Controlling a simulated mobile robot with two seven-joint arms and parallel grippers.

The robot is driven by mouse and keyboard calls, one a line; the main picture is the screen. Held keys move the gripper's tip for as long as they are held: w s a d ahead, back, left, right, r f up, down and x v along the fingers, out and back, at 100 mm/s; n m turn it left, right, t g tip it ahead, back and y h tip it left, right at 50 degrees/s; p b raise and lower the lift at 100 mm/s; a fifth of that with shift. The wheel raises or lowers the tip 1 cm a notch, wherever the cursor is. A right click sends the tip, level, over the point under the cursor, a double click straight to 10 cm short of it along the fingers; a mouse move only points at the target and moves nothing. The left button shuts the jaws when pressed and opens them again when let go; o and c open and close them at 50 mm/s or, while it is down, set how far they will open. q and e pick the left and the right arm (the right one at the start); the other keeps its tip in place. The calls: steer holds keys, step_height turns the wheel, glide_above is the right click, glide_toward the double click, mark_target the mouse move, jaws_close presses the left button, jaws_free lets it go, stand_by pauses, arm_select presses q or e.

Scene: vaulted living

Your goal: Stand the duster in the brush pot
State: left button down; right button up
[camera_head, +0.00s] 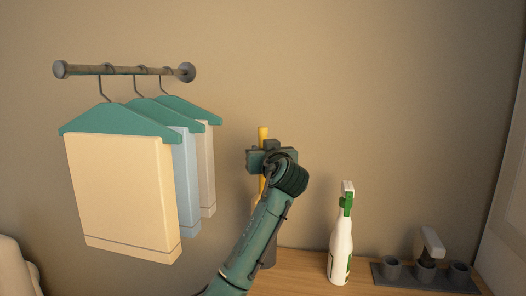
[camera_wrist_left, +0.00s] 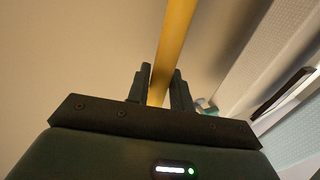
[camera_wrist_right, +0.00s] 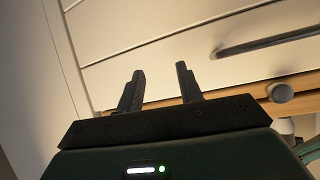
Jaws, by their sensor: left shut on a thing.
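My left gripper (camera_head: 272,158) is shut on the yellow handle of the duster (camera_head: 263,134), which stands near upright by the wall. In the left wrist view the yellow handle (camera_wrist_left: 173,45) runs between the two fingers. A tan part of the duster shows below the gripper, partly behind my arm. A dark grey upright shape (camera_head: 269,257), which looks like the brush pot, stands on the wooden top below; my arm hides most of it. I cannot tell whether the duster's lower end is inside it. My right gripper (camera_wrist_right: 160,90) is open and empty, facing white drawers.
A white and green spray bottle (camera_head: 341,240) stands on the wooden top (camera_head: 304,265) to the right. Beyond it is a grey holder (camera_head: 413,281) with three cups and a white-headed item. Hangers with cloths (camera_head: 120,185) hang from a wall rail (camera_head: 120,70) at left.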

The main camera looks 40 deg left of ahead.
mark_target(264, 134)
arm_select(q)
steer(key=c, duration=1.1)
jaws_free()
steer(key=shift+c, duration=0.2)
step_height(264, 134, up, 4)
steer(key=p, duration=0.3)
steer(key=shift+r, duration=0.25)
step_height(264, 134, up, 4)
steer(key=p, duration=0.3)
steer(key=shift+r, duration=0.15)
steer(key=shift+r+p, duration=0.65)
steer(key=shift+p, duration=0.05)
arm_select(e)
steer(key=shift+s+d+r+m+g+h, duration=0.25)
steer(key=shift+d+r+h, duration=0.15)
steer(key=shift+d, duration=0.2)
steer(key=shift+s+d+r+m+g+h, duration=0.15)
steer(key=shift+d+r+g+h, duration=0.2)
steer(key=shift+d, duration=0.25)
steer(key=shift+s, duration=0.25)
arm_select(q)
steer(key=shift+f, duration=0.1)
